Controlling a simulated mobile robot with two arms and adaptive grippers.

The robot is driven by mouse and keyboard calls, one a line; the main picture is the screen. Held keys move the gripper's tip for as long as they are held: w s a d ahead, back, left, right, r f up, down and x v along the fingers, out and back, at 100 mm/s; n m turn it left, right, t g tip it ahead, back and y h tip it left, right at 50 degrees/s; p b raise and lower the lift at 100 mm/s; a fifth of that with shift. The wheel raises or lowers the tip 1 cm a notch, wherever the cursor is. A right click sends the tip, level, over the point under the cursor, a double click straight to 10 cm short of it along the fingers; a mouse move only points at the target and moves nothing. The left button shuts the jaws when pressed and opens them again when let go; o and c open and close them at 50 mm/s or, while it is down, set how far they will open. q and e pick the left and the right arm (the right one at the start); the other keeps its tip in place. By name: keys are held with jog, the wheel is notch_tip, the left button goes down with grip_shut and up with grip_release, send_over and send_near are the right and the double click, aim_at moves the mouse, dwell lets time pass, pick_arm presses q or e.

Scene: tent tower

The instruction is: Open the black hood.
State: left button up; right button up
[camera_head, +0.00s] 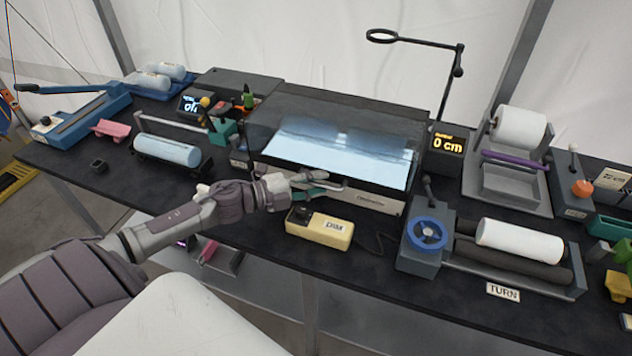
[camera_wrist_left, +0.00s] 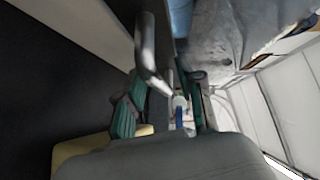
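The black hood (camera_head: 345,107) stands mid-table in the head view. It has a dark frame and a see-through front, with a lit pale surface showing inside. It looks closed. A grey bar handle (camera_wrist_left: 147,50) sits at its lower front edge. My left gripper (camera_head: 321,184) is at this handle. In the left wrist view its teal-padded fingers (camera_wrist_left: 166,100) are apart, with the handle's bent end between them. I cannot tell whether either finger touches it. My right gripper is in neither view.
A blue-wheeled roller unit (camera_head: 427,233) stands to the right. A roll holder (camera_head: 167,150) is at left.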

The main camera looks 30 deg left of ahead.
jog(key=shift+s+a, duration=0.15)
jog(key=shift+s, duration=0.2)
pick_arm(q)
grip_shut()
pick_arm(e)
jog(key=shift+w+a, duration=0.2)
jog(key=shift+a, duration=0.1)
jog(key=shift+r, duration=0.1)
